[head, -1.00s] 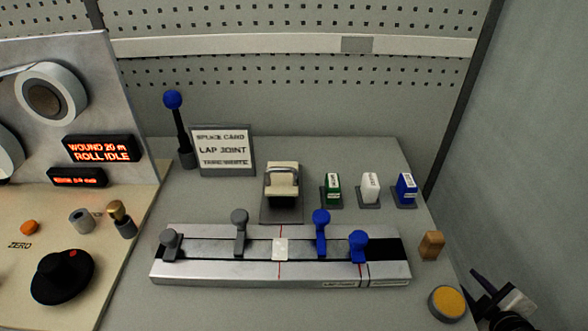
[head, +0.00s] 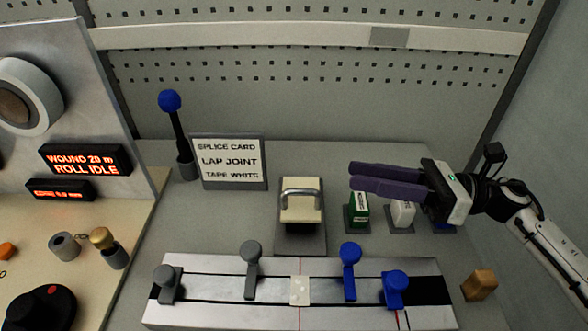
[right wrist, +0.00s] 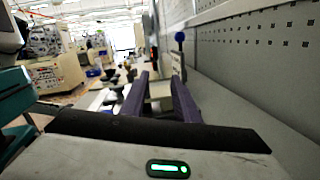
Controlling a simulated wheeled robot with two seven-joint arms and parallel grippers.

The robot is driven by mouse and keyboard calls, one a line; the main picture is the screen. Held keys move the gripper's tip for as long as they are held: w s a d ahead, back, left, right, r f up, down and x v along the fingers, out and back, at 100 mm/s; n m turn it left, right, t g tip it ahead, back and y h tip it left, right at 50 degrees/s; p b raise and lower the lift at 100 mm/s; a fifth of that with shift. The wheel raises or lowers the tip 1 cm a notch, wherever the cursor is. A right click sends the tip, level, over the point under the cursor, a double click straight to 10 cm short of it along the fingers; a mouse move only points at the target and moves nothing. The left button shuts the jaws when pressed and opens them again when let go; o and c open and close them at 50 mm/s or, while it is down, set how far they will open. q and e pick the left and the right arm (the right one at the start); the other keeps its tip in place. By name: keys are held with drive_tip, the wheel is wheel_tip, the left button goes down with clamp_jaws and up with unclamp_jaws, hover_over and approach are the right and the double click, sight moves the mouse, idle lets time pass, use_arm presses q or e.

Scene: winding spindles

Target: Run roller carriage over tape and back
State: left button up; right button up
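The roller carriage (head: 301,207), a cream block with a metal bar handle, stands on a dark grey pad behind the splice track. The white tape patch (head: 299,291) lies across the middle of the metal track (head: 215,289), on a red line. My right gripper (head: 352,177) hangs to the right of the carriage, above the small coloured dispensers, its purple fingers pointing left. The fingers are apart and empty, as the right wrist view (right wrist: 160,78) also shows. They do not touch the carriage. My left gripper is not in view.
Two grey clamps (head: 252,256) and two blue clamps (head: 349,257) stand on the track either side of the tape. Green (head: 358,209) and white (head: 402,213) dispensers sit beneath my right gripper. A splice card (head: 229,160) and a blue-knobbed lever (head: 170,101) stand at back left.

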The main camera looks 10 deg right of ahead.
sight(304, 190)
drive_tip(key=a+g+p, duration=0.1)
drive_tip(key=a, duration=0.2)
drive_tip(key=a+n+g+p, duration=0.1)
drive_tip(key=a, duration=0.2)
drive_tip(key=a+f+n+p, duration=0.1)
drive_tip(key=a, duration=0.2)
drive_tip(key=shift+s+a+g, duration=0.2)
drive_tip(key=shift+a+g, duration=0.15)
drive_tip(key=shift+g, duration=0.05)
drive_tip(key=shift+w+a+f, duration=0.15)
drive_tip(key=shift+a+f, duration=0.05)
drive_tip(key=shift+a, duration=0.35)
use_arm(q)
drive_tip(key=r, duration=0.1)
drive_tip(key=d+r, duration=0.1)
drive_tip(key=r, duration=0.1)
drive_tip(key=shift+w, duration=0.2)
use_arm(e)
clamp_jaws()
